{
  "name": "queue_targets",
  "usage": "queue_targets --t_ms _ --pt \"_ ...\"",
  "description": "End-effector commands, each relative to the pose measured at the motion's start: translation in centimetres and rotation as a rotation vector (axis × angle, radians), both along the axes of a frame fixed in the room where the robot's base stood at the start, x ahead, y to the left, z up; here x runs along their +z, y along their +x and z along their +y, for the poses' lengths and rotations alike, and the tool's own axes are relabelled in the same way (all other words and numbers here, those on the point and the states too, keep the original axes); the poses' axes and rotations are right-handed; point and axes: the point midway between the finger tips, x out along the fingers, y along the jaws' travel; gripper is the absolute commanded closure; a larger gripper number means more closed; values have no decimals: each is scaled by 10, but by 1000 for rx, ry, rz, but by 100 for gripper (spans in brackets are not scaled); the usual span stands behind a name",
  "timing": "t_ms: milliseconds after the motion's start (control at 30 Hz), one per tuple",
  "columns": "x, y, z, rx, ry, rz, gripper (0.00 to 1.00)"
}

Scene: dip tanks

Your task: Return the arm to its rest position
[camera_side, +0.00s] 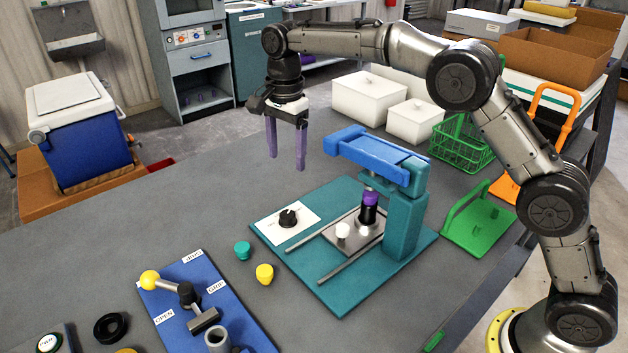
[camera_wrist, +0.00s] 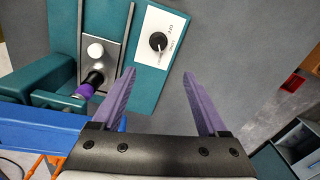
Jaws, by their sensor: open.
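My gripper (camera_side: 286,150) has two purple fingers that hang down, apart and empty, above the grey table behind the teal station. In the wrist view my gripper (camera_wrist: 167,98) is also open, with nothing between its fingers. My arm arches from its base at the lower right over the back of the table. The teal station (camera_side: 335,285) has a blue-topped press (camera_side: 375,155), a dark cylinder with a purple band (camera_side: 370,205), a white knob (camera_side: 343,231) and a black dial on a white plate (camera_side: 289,217). The dial also shows in the wrist view (camera_wrist: 158,41).
White lidded boxes (camera_side: 368,97), a green wire basket (camera_side: 461,145) and a green handled plate (camera_side: 480,222) stand near my arm. Teal (camera_side: 242,250) and yellow (camera_side: 264,273) knobs lie in front of the station. A blue lever panel (camera_side: 235,315) is at the front. The left table is clear.

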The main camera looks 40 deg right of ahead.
Motion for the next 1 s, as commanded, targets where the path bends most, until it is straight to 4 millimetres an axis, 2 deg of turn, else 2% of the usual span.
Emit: queue_targets --t_ms 33,67,200,333,500,633,767,900,1000 --pt "25 -1 -6 -10 10 -44 24" --pt "38 -5 -10 -17 14 -64 24" --pt "96 -41 -35 -48 28 -136 24" --pt "135 -86 -58 -22 30 -200 24" --pt "162 -151 -82 87 10 -280 24" --pt "166 -204 -97 208 -21 -339 24" --pt "155 -257 -109 357 -69 -389 24" --pt "126 -310 -118 556 -138 -429 24" --pt "98 -340 -121 713 -192 -441 24"
